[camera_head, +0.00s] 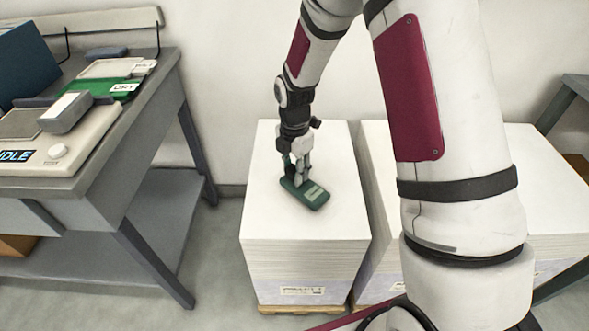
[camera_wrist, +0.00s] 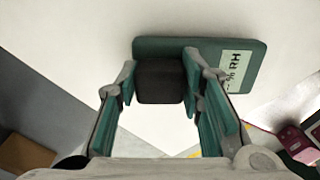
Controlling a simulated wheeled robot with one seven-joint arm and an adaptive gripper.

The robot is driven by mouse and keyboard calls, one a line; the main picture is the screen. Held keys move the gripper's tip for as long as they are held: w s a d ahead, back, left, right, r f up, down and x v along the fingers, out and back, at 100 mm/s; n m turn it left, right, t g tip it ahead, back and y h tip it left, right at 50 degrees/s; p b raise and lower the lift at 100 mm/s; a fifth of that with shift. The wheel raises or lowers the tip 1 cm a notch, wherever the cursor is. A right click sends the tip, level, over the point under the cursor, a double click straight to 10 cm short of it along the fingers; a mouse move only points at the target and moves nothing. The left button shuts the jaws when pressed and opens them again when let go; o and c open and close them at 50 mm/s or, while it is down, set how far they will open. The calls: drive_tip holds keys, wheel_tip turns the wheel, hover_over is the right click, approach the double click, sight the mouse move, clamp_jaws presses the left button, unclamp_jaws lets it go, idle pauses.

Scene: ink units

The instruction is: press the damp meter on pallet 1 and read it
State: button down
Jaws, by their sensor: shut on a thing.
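The damp meter (camera_head: 312,197) is a dark green block with a pale display, lying on top of the white paper stack (camera_head: 262,215) in the middle. The small label (camera_head: 302,291) on the stack's front is too small to read surely.
A grey bench (camera_head: 150,125) at left holds a device with an "IDLE" display (camera_head: 16,156), a grey box (camera_head: 67,113) and a green tray marked "DRY" (camera_head: 95,89). Another white stack (camera_head: 548,170) stands at right, partly behind my arm. Floor shows between bench and stack.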

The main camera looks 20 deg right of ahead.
drive_tip(key=shift+f, duration=0.55)
idle(1.5)
drive_tip(key=shift+r+p, duration=2.45)
drive_tip(key=shift+r, duration=1.1)
